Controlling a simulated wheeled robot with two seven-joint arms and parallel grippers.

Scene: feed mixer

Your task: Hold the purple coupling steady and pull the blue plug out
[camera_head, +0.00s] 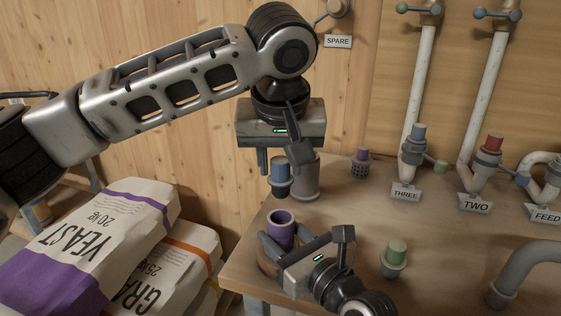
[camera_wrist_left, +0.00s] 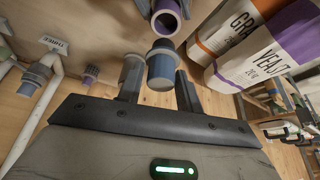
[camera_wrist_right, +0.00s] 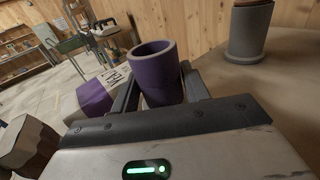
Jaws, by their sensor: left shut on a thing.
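The blue plug (camera_head: 280,174), with a grey collar, is between the fingers of my left gripper (camera_head: 278,162), which is shut on it. The plug (camera_wrist_left: 160,68) also shows between the fingers in the left wrist view. It hangs above the purple coupling (camera_head: 281,229), with a gap between them. The coupling's round mouth is open and uncovered; it also shows in the right wrist view (camera_wrist_right: 158,75). My right gripper (camera_head: 277,252) has its fingers on either side of the coupling and appears shut on it, low near the table's left edge. The coupling's lower end is hidden.
A grey cylinder (camera_head: 306,181) stands close behind the plug. A green-topped plug (camera_head: 396,253) and a small purple plug (camera_head: 361,160) stand on the table (camera_head: 345,205). Pipes labelled THREE, TWO and FEED rise at the right. Feed sacks (camera_head: 115,235) lie left of the table.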

